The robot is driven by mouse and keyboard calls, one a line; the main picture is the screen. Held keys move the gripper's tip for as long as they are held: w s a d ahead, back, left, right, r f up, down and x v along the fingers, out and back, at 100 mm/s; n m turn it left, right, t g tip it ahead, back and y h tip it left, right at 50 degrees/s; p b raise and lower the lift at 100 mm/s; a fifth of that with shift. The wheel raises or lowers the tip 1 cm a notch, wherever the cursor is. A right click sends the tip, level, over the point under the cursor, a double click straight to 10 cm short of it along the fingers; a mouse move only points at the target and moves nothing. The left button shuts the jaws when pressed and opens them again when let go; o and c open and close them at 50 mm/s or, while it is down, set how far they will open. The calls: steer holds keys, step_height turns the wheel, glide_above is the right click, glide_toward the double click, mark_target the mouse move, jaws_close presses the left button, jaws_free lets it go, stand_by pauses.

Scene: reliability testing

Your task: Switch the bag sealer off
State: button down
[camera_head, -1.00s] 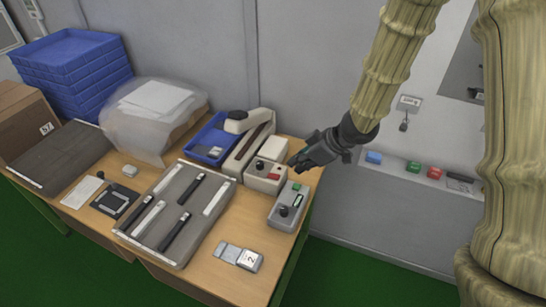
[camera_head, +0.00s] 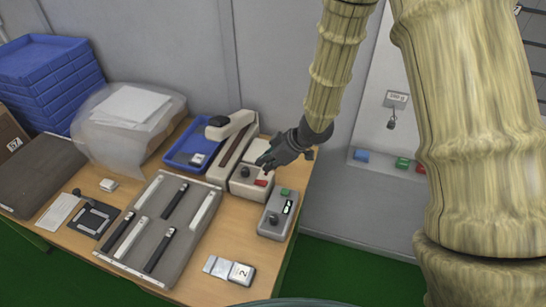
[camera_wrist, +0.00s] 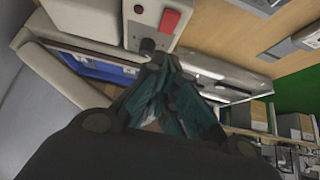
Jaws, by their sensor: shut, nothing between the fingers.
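The bag sealer is a pale machine with a long arm (camera_head: 233,136) and a front control box (camera_head: 249,186). The box carries a dark round knob (camera_head: 245,171) and a red switch (camera_head: 261,183). In the wrist view, the red switch (camera_wrist: 169,21) and the dark knob (camera_wrist: 148,45) show just beyond my fingertips. My gripper (camera_head: 263,163) is shut and empty, just above the back of the control box.
A grey box (camera_head: 271,228) with a green button and lit display stands to the right. A blue tray (camera_head: 180,158) lies left of the sealer. A grey mat (camera_head: 148,262) with black and white strips lies in front. Blue crates (camera_head: 45,80) stand at the back left.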

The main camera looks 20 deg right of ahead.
mark_target(262, 183)
steer(key=x, duration=0.3)
steer(key=shift+s+f+p, duration=0.1)
steer(key=shift+f+p, duration=0.3)
steer(key=shift+f, duration=0.2)
steer(key=shift+s+d+f+p, duration=0.1)
steer(key=shift+d+f+p, duration=0.05)
steer(key=shift+f, duration=0.55)
steer(key=shift+d+f+p, duration=0.1)
steer(key=shift+f+p, duration=0.05)
steer(key=shift+f, duration=0.5)
